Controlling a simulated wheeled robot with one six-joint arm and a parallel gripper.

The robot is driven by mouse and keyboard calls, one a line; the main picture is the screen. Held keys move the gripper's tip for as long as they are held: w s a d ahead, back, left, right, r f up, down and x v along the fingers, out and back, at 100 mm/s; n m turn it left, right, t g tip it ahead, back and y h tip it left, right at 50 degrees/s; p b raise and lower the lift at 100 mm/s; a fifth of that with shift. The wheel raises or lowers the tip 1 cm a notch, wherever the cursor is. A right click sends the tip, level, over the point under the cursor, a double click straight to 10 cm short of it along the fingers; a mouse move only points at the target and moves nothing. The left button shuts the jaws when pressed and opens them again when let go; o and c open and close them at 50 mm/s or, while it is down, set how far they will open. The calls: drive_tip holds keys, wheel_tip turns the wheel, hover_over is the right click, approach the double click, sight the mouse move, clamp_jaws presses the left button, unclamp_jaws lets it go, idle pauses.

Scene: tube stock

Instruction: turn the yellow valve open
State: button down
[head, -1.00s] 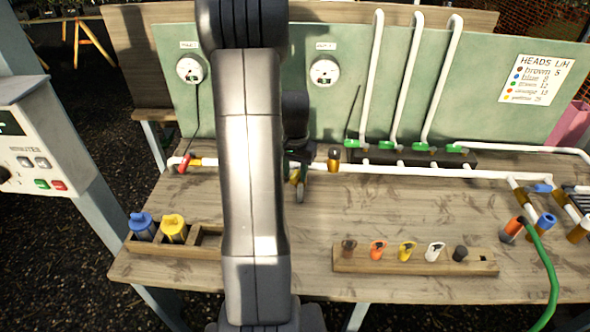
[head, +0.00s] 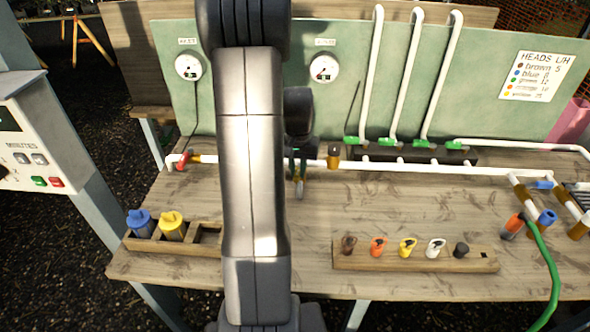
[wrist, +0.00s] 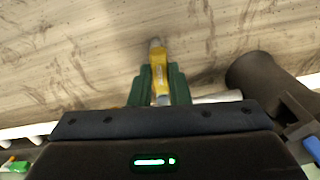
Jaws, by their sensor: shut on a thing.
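The yellow valve handle (wrist: 158,72) shows between the green fingers of my gripper (wrist: 160,82) in the wrist view, its greyish tip sticking out past them over the wooden bench. My gripper is shut on this handle. In the head view my gripper (head: 299,170) is at the white pipe near the middle of the bench, partly behind my arm. Only a small end of the handle (head: 299,188) shows below the fingers there. The valve body is hidden by my gripper and arm.
A white pipe (head: 400,169) runs along the bench, with a red-handled valve (head: 183,161) at left and several green valves at the back right. Two gauges (head: 323,69) hang on the green board. A tube rack (head: 415,262) stands in front. Bare bench lies between rack and pipe.

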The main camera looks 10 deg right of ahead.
drive_tip(key=shift+d+n, duration=0.35)
drive_tip(key=shift+n, duration=0.55)
drive_tip(key=c, duration=1.4)
unclamp_jaws()
drive_tip(key=shift+s, duration=0.1)
drive_tip(key=shift+o, duration=0.2)
drive_tip(key=shift+r, duration=0.1)
wheel_tip(320, 180, up, 14)
drive_tip(key=b, duration=0.1)
drive_tip(key=shift+b, duration=0.3)
drive_tip(key=shift+f, duration=0.2)
